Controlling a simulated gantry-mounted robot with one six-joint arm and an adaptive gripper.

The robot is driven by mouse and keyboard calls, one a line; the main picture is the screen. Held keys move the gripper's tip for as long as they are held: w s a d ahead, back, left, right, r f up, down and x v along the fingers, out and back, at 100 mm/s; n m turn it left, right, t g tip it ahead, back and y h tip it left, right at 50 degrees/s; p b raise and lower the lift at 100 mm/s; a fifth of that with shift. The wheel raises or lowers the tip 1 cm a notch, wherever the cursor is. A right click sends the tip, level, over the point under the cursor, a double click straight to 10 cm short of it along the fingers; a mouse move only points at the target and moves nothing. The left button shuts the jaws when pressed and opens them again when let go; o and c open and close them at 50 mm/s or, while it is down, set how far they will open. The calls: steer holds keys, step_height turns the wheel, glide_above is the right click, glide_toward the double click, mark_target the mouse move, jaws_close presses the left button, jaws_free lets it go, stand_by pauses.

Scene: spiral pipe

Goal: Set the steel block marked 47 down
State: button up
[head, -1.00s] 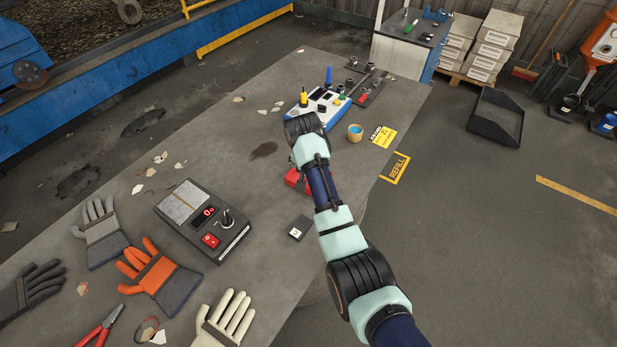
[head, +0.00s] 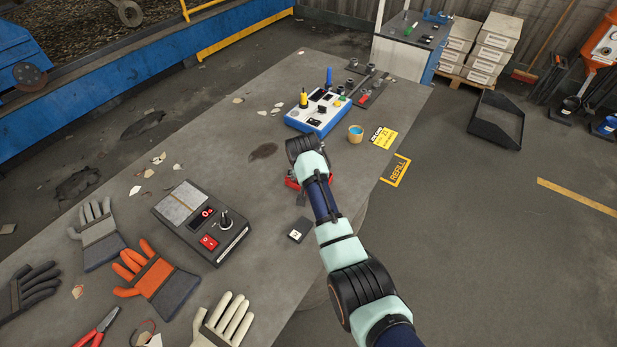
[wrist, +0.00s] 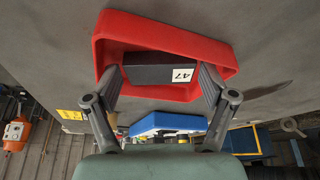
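The steel block marked 47 (wrist: 160,70) is dark with a white label and shows in the wrist view between my gripper's fingers. My gripper (wrist: 160,78) is shut on it, one grey finger at each end. The block appears within the outline of the red tray (wrist: 218,56); I cannot tell whether it touches the tray's floor. In the head view, my gripper (head: 302,197) is by the red tray (head: 291,182), mostly hidden by my arm, and I cannot make out the held block there.
Another dark block (head: 300,230) with a white label lies on the table nearby. A blue control box (head: 318,112), a small cup (head: 356,133) and a yellow card (head: 383,137) are farther back.

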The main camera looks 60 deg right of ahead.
steer(key=p+v, duration=0.3)
steer(key=v, duration=0.9)
steer(key=shift+r, duration=0.2)
steer(key=w+a+r+n+t, duration=0.1)
steer(key=w+a+n+t, duration=0.2)
steer(key=a, duration=0.8)
steer(key=w+a+r+n+t+y, duration=0.1)
steer(key=w+a+n+t, duration=0.15)
steer(key=a, duration=0.75)
steer(key=w+a+r+n+t, duration=0.1)
steer(key=w+a+n+t, duration=0.2)
steer(key=a, duration=0.8)
steer(key=s+a+r+n+t+y, duration=0.1)
steer(key=s+a+r+n, duration=0.1)
steer(key=a, duration=0.4)
steer(key=s+a+r+n+t+y, duration=0.2)
steer(key=s+a+r+n, duration=0.1)
steer(key=a, duration=0.4)
steer(key=shift+s+r+n, duration=0.35)
steer(key=shift+s+r, duration=0.15)
steer(key=shift+s, duration=0.55)
